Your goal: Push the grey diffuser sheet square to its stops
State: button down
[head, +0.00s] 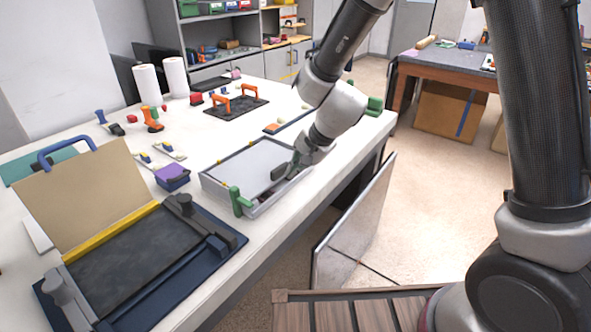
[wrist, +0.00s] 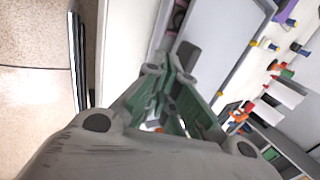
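The grey diffuser sheet (head: 243,164) lies flat in a shallow pale tray (head: 270,207) near the table's front edge. A strip shows between the sheet and the tray's right wall. My gripper (head: 284,170) is low at the tray's right side, its dark fingertips by the sheet's right edge. Whether they touch it I cannot tell. In the wrist view the fingers of my gripper (wrist: 172,60) converge with nothing seen between them, and the sheet (wrist: 225,35) lies just beyond. The stops cannot be made out clearly.
A green clamp (head: 240,201) stands at the tray's near corner. A purple-topped box (head: 172,177) is to its left. A dark blue fixture (head: 140,262) fills the near left of the table (head: 262,240).

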aim_at(282, 174)
jog(key=shift+w+a+f, duration=0.2)
jog(key=shift+a+f, duration=0.05)
jog(key=shift+f, duration=0.35)
jog(key=shift+a, duration=0.1)
jog(key=shift+w+a, duration=0.75)
jog(key=shift+a, duration=0.15)
jog(key=shift+v, duration=2.95)
jog(key=shift+s, duration=0.1)
